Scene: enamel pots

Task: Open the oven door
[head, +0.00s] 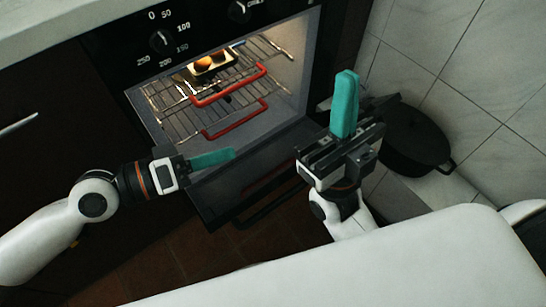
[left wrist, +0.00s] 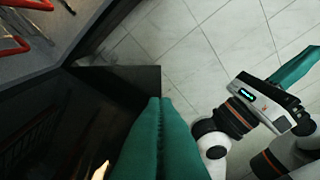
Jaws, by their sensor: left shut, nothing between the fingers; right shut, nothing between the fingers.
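The oven door (head: 225,190) is swung down below the lit oven cavity (head: 285,75), with its dark inner face up and its handle bar (head: 275,207) at the near edge. The left wrist view also shows the dark door panel (left wrist: 60,115). My left gripper (head: 232,154) is shut and empty, its teal fingers over the left part of the open door; they also show in the left wrist view (left wrist: 160,100). Whether they touch the door I cannot tell. My right gripper (head: 347,74) is shut and empty, pointing up at the right of the door.
Inside the oven are wire racks with red front bars (head: 235,118) and a small tray (head: 212,68) with browned food. Control knobs (head: 162,42) sit above. A black pot (head: 415,140) stands at the right by the tiled wall (head: 490,80). Dark cabinets are at the left.

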